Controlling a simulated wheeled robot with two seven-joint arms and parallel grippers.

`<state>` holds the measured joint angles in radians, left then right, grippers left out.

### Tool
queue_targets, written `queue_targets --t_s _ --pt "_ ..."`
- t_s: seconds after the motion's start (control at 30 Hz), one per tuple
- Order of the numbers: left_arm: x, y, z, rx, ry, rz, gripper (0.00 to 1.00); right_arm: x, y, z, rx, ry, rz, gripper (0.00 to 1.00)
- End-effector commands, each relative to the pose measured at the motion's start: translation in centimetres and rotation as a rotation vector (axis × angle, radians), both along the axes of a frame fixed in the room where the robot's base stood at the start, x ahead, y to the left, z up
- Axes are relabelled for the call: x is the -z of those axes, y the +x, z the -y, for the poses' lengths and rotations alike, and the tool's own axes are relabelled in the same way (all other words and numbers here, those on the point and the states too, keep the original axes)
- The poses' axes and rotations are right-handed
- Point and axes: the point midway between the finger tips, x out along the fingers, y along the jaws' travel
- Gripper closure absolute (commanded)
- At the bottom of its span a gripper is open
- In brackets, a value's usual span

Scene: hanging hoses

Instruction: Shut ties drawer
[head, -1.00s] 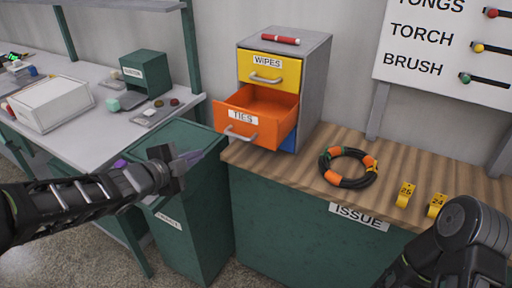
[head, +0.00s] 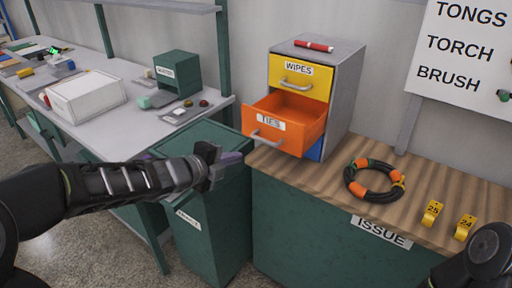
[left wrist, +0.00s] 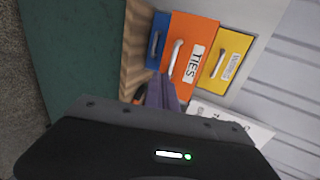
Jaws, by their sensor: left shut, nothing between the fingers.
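The orange drawer labelled TIES (head: 287,124) sticks out of the grey cabinet (head: 343,95), open, with its empty-looking inside showing. It has a silver handle (head: 266,140) on its front. In the left wrist view the orange drawer front (left wrist: 188,58) and its handle (left wrist: 176,57) lie just beyond my fingers. My left gripper (head: 232,157) is shut and empty, just left of and a little below the drawer front, with a gap between them. It also shows in the left wrist view (left wrist: 163,92). My right arm shows at the lower right, but its gripper fingers are not visible.
The yellow WIPES drawer (head: 301,82) above is shut; a blue drawer (head: 315,149) is below. A red marker (head: 314,46) lies on the cabinet. A coiled hose (head: 374,181) and yellow tags (head: 432,213) are on the wooden counter. A green bin (head: 215,215) stands below my left gripper.

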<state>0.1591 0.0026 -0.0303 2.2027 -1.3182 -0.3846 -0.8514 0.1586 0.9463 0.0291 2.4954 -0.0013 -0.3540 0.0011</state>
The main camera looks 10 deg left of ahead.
Motion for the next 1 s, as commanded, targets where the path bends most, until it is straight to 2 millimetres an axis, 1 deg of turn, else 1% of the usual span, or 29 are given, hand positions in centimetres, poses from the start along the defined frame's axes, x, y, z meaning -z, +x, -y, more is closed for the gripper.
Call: queue_targets --t_s 0.03,0.33,0.37,0.5,0.7,1.0 --pt "0.7 0.8 0.5 0.002 -0.002 -0.002 1.0 0.4 0.0 0.0 0.0 0.0 0.0 0.68" --pt "2.9 6.0 2.7 0.002 -0.001 -0.003 1.0 1.1 0.0 0.0 0.0 0.0 0.001 0.68" --pt "2.2 6.5 2.8 0.002 -0.001 0.0 1.0 0.6 0.0 0.0 0.0 0.0 0.001 0.68" --pt "1.8 8.3 3.5 0.001 0.0 0.0 1.0 -0.1 0.0 0.0 0.0 0.0 0.001 0.68" --pt "1.8 9.3 3.9 0.0 0.0 -0.001 1.0 -0.3 0.0 0.0 0.0 0.0 0.0 0.68" --pt "1.8 9.4 3.9 0.0 0.0 0.0 1.0 -0.2 0.0 0.0 0.0 0.0 0.0 0.68"
